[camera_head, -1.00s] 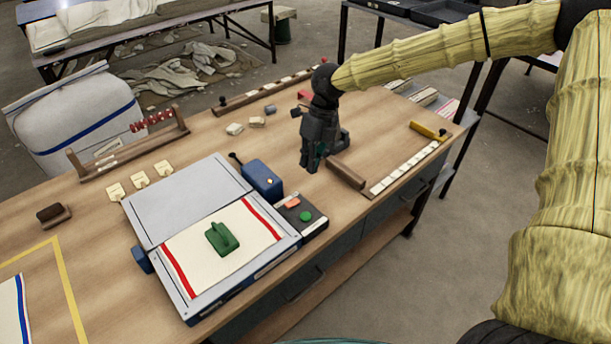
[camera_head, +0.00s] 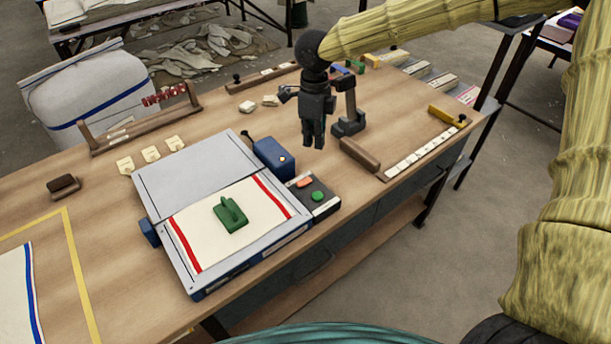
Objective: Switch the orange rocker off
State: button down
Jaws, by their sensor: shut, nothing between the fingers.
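The orange rocker (camera_head: 304,183) sits on a dark control box (camera_head: 325,207) at the right side of the folding board, with a round green button (camera_head: 318,196) in front of it. I cannot tell which way the rocker is tipped. My gripper (camera_head: 314,146) points down above the table, behind and slightly right of the control box. It is shut and empty, and apart from the rocker. Nothing hides the rocker.
The folding board (camera_head: 185,168) holds a red-striped cloth (camera_head: 193,247) with a green handled block (camera_head: 230,214) on it. A blue box (camera_head: 273,158) stands just left of the rocker. A wooden block (camera_head: 360,155) and a ruler strip (camera_head: 425,150) lie to the right.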

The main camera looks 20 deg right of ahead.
jog(key=shift+s+a+r+n+t+h+b, duration=0.2)
jog(key=shift+a+n+t+h+b, duration=0.45)
jog(key=shift+n, duration=1.25)
jog(key=shift+s+a+r+n+t+h+b, duration=0.2)
jog(key=shift+a+n+h+b, duration=0.85)
jog(key=shift+n, duration=0.85)
jog(key=shift+s+a+r+n+t+h+b, duration=0.1)
jog(key=shift+s+a+n+t+h+b, duration=0.25)
jog(key=shift+a+n+h+b, duration=1.05)
jog(key=shift+w+d+n+y+p, duration=0.1)
jog(key=shift+d+n+y+p, duration=0.35)
jog(key=shift+y, duration=0.25)
send_over(310, 181)
jog(key=f, duration=0.9)
jog(key=shift+a+f+p, duration=0.15)
jog(key=shift+a+p, duration=0.1)
jog(key=shift+p, duration=0.15)
jog(key=shift+a+f, duration=0.2)
jog(key=shift+f, duration=0.3)
jog(key=shift+a+f, duration=0.2)
jog(key=shift+f, duration=0.3)
jog(key=shift+s+a+f, duration=0.2)
jog(key=shift+a+f, duration=0.1)
jog(key=shift+f, duration=0.45)
jog(key=shift+s+f+p, duration=0.1)
jog(key=shift+p, duration=0.25)
